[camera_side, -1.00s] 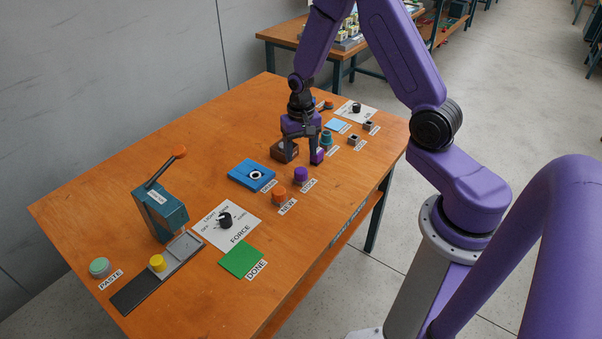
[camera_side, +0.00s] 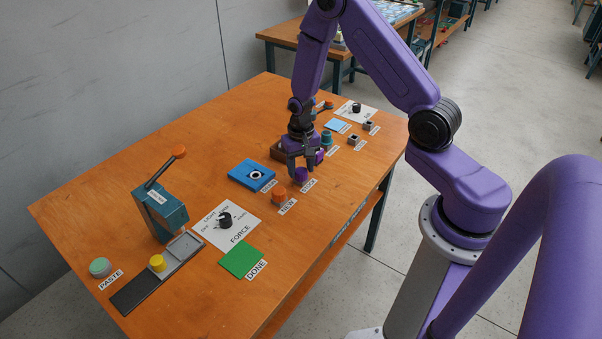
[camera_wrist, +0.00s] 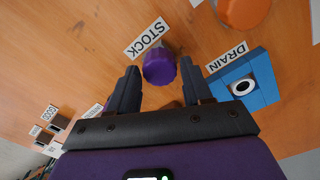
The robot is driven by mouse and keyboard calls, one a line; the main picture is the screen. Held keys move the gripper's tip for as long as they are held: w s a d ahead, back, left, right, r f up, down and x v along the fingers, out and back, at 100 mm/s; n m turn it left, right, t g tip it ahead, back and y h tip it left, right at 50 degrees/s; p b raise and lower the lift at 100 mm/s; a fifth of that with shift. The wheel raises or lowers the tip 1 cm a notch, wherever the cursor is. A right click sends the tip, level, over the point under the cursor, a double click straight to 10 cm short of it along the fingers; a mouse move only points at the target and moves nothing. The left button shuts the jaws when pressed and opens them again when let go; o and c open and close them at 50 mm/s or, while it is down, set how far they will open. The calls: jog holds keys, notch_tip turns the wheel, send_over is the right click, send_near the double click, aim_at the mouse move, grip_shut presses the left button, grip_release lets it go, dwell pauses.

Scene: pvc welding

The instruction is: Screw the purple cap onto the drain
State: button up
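The purple cap (camera_side: 301,174) sits on the table by the STOCK label; in the wrist view the cap (camera_wrist: 159,67) lies between and just beyond my fingertips. My gripper (camera_side: 302,168) is open around or just above it in the side view; in the wrist view my gripper (camera_wrist: 158,80) shows two dark fingers spread apart with nothing held. The drain is a blue block (camera_side: 252,176) with a white ring and dark hole, left of the cap. In the wrist view the drain (camera_wrist: 243,86) is to the right of my fingers.
An orange cap (camera_side: 279,196) stands by the NEW label, close to the purple cap. A FORCE dial (camera_side: 225,220), a green DONE pad (camera_side: 241,260) and a teal lever press (camera_side: 160,212) stand toward the front left. Small blocks and a blue pad (camera_side: 337,125) lie behind my gripper.

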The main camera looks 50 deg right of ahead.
aim_at(301, 170)
jog(key=c, duration=0.7)
jog(key=shift+r, duration=0.8)
jog(key=shift+r, duration=0.85)
jog(key=shift+r, duration=0.55)
jog(key=r, duration=0.2)
jog(key=w+r, duration=0.1)
jog(key=r, duration=0.1)
jog(key=shift+a, duration=0.35)
jog(key=w+a, duration=0.2)
jog(key=w, duration=0.1)
jog(key=w+a, duration=0.2)
jog(key=w, duration=0.2)
jog(key=w+a, duration=0.2)
jog(key=w, duration=0.1)
jog(key=shift+w+a+f, duration=0.1)
jog(key=shift+w+a, duration=0.1)
jog(key=shift+w, duration=0.05)
